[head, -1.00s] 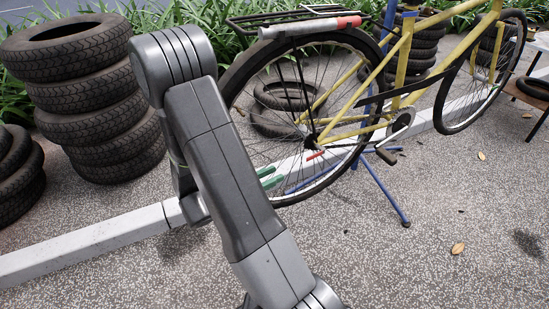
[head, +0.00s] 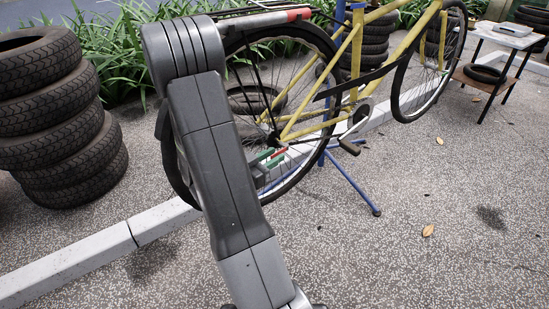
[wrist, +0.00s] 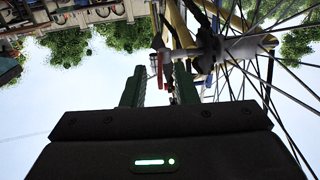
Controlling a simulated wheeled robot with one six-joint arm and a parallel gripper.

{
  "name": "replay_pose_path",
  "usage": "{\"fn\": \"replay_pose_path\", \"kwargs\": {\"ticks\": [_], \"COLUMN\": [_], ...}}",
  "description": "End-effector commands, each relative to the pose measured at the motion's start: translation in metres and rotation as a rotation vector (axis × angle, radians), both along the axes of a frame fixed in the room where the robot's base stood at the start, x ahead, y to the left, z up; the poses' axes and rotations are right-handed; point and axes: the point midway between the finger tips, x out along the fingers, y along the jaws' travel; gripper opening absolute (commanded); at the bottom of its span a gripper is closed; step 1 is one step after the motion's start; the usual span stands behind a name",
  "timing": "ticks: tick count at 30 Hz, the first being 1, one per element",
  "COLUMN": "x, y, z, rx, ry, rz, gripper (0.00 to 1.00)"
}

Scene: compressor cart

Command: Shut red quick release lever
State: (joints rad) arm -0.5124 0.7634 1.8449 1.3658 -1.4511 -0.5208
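The red quick release lever (head: 280,152) is at the rear wheel hub of the yellow bicycle (head: 345,60). In the wrist view the lever (wrist: 159,66) hangs below the hub axle (wrist: 215,46), near the fingertips and between them in the picture. My gripper (head: 270,158) has green fingers and reaches in from the left at the hub. In the wrist view my gripper (wrist: 158,78) is open, with a clear gap between its fingers. The lever looks nearer the right finger; I cannot tell whether they touch. My arm hides the left part of the wheel in the head view.
The rear wheel's spokes (wrist: 285,90) are close on the right in the wrist view. A blue stand (head: 350,180) supports the bicycle. A white beam (head: 75,262) lies along the ground. Stacked tyres (head: 65,140) stand left. A small table (head: 500,38) is far right.

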Motion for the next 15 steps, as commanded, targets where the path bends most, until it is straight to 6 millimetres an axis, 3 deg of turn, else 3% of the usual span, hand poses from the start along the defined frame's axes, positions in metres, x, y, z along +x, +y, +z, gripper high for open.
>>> {"fn": "replay_pose_path", "kwargs": {"ticks": [14,15], "x": [0.0087,0.0087], "y": [-0.0091,-0.0091], "z": [0.0002,0.0002], "rx": [0.0,0.0], "ry": [0.0,0.0], "rz": [0.001,0.001], "gripper": [0.26,0.18]}}
